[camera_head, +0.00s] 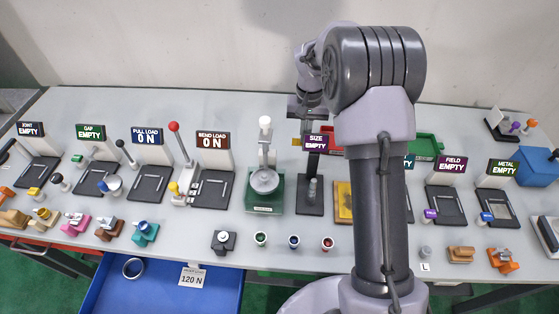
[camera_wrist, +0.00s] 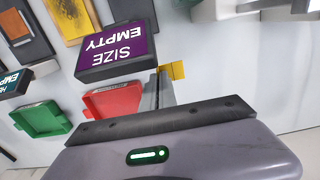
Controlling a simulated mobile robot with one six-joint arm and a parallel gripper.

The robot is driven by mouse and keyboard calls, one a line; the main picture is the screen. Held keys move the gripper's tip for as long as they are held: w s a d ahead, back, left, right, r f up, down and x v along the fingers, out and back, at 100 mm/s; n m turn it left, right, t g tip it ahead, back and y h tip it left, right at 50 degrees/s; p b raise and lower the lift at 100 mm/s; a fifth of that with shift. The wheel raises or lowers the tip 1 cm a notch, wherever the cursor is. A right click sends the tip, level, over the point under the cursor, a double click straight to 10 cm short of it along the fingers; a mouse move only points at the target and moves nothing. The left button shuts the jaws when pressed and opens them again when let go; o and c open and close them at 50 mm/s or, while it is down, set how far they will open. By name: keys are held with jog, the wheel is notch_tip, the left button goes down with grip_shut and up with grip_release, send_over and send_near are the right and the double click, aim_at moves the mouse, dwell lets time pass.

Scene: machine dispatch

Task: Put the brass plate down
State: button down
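My gripper (camera_wrist: 160,82) is seen from behind in the wrist view, its fingers close together on a small yellow brass plate (camera_wrist: 175,70). The plate is up off the bench, near the SIZE sign (camera_wrist: 117,35), which reads EMPTY. In the head view a bit of the plate (camera_head: 296,142) shows left of the SIZE sign (camera_head: 317,142). My arm covers part of the bench there. A red tray (camera_wrist: 112,105) and a green tray (camera_wrist: 40,118) lie at the back of the bench; the green tray also shows in the head view (camera_head: 425,147).
A larger yellow panel (camera_head: 343,203) lies right of the SIZE stand (camera_head: 311,195). A scale-like device on a green base (camera_head: 264,205) stands to its left. Several signed stations line the bench. A blue bin (camera_head: 150,290) sits below the front edge.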

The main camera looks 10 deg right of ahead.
aim_at(303, 161)
notch_tip(303, 161, down, 9)
jog(key=shift+r+b, duration=0.15)
jog(key=shift+b, duration=0.95)
jog(key=shift+f, duration=0.25)
jog(key=c, duration=1.7)
grip_release()
jog(key=shift+r, duration=0.1)
